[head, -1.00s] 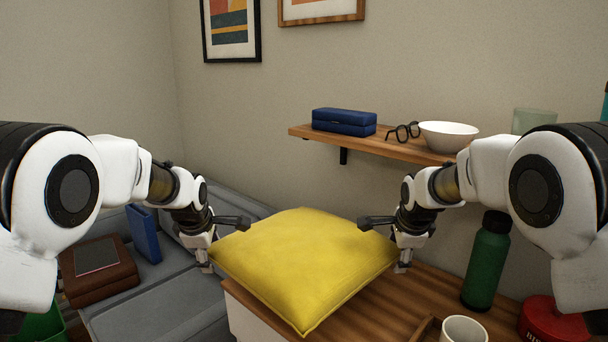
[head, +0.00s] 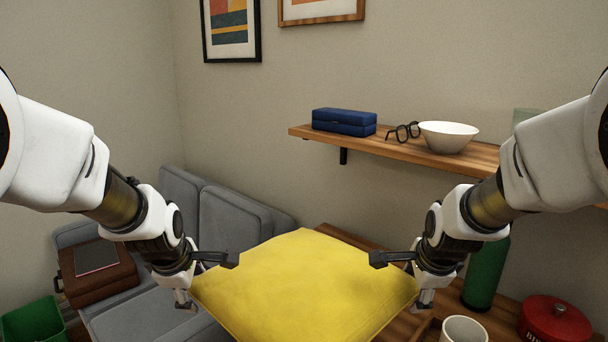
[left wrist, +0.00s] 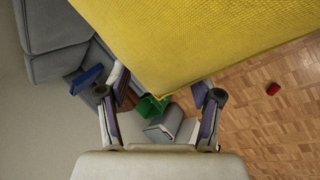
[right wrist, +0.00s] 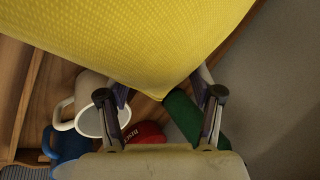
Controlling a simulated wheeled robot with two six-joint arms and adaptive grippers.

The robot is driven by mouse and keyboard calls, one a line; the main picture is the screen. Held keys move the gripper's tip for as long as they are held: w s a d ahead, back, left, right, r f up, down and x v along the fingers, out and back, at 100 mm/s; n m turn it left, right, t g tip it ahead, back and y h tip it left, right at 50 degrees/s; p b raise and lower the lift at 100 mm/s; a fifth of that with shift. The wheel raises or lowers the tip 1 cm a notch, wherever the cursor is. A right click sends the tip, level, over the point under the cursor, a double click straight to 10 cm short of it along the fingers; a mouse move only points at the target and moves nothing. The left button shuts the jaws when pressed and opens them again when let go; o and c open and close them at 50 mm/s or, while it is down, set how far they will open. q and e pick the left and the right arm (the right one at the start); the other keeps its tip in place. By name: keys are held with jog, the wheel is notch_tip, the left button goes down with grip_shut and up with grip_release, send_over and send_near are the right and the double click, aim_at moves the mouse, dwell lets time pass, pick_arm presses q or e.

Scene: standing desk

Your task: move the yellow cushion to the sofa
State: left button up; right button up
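The yellow cushion (head: 305,285) is spread between my two grippers at the desk, its near part cut off by the bottom of the head view. My left gripper (head: 208,280) is at its left corner and my right gripper (head: 402,280) at its right corner, with fingers above and below the edge. Both appear clamped on it, though the cushion hides the fingertips in the left wrist view (left wrist: 160,90) and right wrist view (right wrist: 160,88). The grey sofa (head: 235,222) stands behind and left of the cushion.
A brown case (head: 100,272) lies on the sofa and a green bin (head: 35,320) stands beside it. A white mug (head: 464,330), green bottle (head: 487,270) and red tin (head: 555,320) stand right of the cushion. A wall shelf (head: 400,149) is above. A blue book (left wrist: 87,79) shows by the sofa.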

jog(key=w+f, duration=0.6)
jog(key=w, duration=0.1)
jog(key=shift+w+f, duration=0.2)
jog(key=shift+f, duration=0.05)
pick_arm(q)
jog(key=w+f, duration=0.7)
jog(key=w, duration=0.1)
pick_arm(e)
jog(key=shift+w, duration=0.35)
pick_arm(q)
jog(key=s+f+v, duration=0.1)
jog(key=v, duration=0.7)
jog(key=s+f+v, duration=0.1)
jog(key=s+v, duration=0.1)
jog(key=v, duration=0.7)
jog(key=shift+s+r, duration=0.4)
jog(key=shift+s, duration=0.1)
pick_arm(e)
jog(key=s+r, duration=1.1)
jog(key=r, duration=0.2)
jog(key=shift+s+r, duration=0.2)
jog(key=shift+s, duration=0.2)
